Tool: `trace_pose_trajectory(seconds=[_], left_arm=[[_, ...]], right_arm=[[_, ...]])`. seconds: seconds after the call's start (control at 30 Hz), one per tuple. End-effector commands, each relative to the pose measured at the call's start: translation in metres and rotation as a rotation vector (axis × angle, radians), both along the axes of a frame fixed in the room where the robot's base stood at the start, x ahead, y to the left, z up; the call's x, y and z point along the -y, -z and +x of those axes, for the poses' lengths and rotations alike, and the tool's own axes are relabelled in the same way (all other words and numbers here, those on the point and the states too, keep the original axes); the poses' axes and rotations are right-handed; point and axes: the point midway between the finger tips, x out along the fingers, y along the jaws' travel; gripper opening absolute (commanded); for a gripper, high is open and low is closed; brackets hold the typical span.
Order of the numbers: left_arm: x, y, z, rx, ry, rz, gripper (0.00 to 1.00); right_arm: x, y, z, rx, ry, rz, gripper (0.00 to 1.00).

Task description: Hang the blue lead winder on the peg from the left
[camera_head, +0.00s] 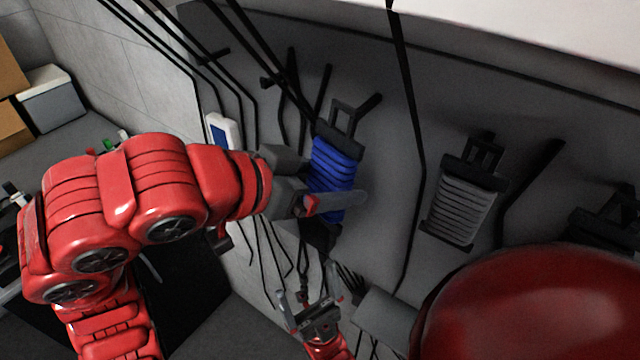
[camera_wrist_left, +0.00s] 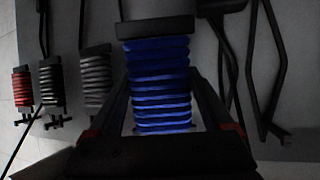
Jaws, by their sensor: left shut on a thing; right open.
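The blue lead winder (camera_head: 334,165) is a black frame wound with blue lead. It is tilted in front of the grey panel, its open loop handle (camera_head: 343,112) at the top. My left gripper (camera_head: 335,200) is shut on it from the left. In the left wrist view the blue winder (camera_wrist_left: 160,85) stands between both fingers. A black peg (camera_head: 371,102) sticks out just right of the loop handle. I cannot tell whether the loop is around a peg. My right gripper (camera_head: 312,305) is open and empty, lower down.
A grey-wound winder (camera_head: 457,207) hangs to the right, beside another peg (camera_head: 548,150). In the left wrist view a red winder (camera_wrist_left: 22,88) and grey ones hang at left. Black leads (camera_head: 405,100) run down the panel. A blue-white device (camera_head: 222,130) is on the left.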

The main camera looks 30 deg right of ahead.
Motion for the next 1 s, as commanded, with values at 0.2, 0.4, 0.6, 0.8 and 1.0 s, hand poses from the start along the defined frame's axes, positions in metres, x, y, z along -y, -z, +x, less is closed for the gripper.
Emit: trace_pose_trajectory(seconds=[0.2,0.4,0.6,0.8,1.0], left_arm=[[0.014,0.001,0.005,0.001,0.000,0.002,0.15],[0.026,0.001,0.011,-0.001,0.000,0.000,0.15],[0.037,0.004,0.015,0.000,0.000,-0.001,0.15],[0.044,0.010,0.018,0.001,0.000,0.000,0.15],[0.046,0.013,0.020,0.002,-0.002,0.001,0.15]], right_arm=[[0.000,-0.003,0.000,0.000,0.000,0.000,1.00],[0.000,-0.007,0.000,0.000,0.000,0.000,1.00],[0.000,-0.008,0.000,0.000,0.000,0.000,1.00],[0.000,-0.005,0.000,0.000,0.000,0.000,1.00],[0.000,-0.002,0.000,0.000,0.000,0.000,1.00]])
